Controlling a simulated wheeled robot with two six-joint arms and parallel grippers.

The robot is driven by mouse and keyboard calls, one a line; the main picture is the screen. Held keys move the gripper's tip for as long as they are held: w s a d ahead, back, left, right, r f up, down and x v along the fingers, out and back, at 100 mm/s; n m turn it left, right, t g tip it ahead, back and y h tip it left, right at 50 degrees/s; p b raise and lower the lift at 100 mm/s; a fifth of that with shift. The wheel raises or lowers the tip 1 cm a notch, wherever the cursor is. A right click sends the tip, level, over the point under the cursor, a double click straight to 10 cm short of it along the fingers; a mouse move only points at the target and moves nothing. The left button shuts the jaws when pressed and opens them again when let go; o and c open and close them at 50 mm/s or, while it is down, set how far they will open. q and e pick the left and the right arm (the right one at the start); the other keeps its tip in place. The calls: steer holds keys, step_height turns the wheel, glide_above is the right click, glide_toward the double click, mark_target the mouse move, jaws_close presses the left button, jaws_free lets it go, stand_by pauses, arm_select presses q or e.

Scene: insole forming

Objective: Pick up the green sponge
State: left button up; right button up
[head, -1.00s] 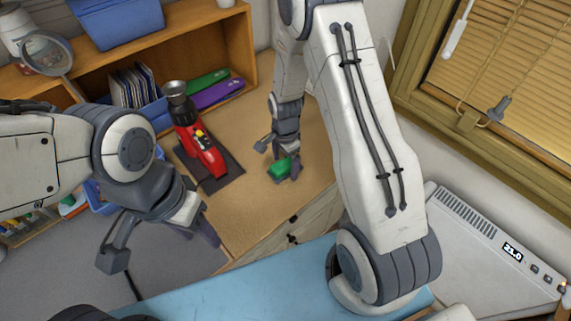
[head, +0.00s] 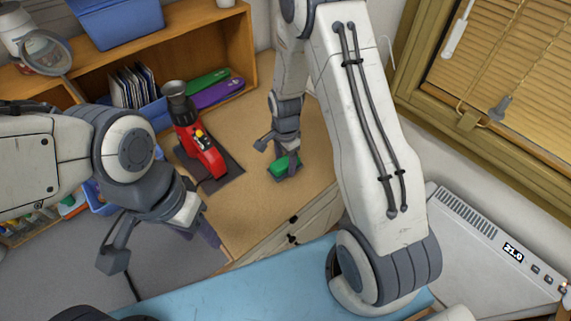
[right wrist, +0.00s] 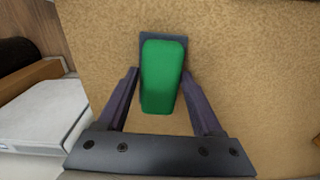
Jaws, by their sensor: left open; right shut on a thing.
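The green sponge (head: 283,166) is at the cork-coloured worktop, to the right of the red machine in the head view. In the right wrist view the green sponge (right wrist: 162,78) lies between the two fingers, with a dark block or backing (right wrist: 155,39) showing at its far end. My right gripper (head: 290,170) is shut on the sponge; it also shows in the right wrist view (right wrist: 163,98). I cannot tell whether the sponge touches the worktop. My left gripper (head: 165,250) is open and empty, in front of the worktop at the left.
A red machine (head: 201,152) on a dark mat stands on the worktop (head: 240,205). A wooden shelf (head: 185,38) behind it holds a blue bin (head: 115,20), and purple and green insoles lie near it. A blue surface (head: 240,285) lies in front, a white device (head: 485,250) at right.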

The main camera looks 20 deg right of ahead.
step_height(320, 180, up, 3)
steer(key=shift+w+f+b, duration=0.1)
steer(key=shift+f+b, duration=0.1)
steer(key=shift+b, duration=0.3)
steer(key=s+d+r+b, duration=0.2)
steer(key=s+d+r, duration=0.3)
steer(key=s, duration=0.5)
step_height(320, 180, up, 2)
steer(key=shift+s+d+r, duration=0.2)
steer(key=shift+s, duration=0.15)
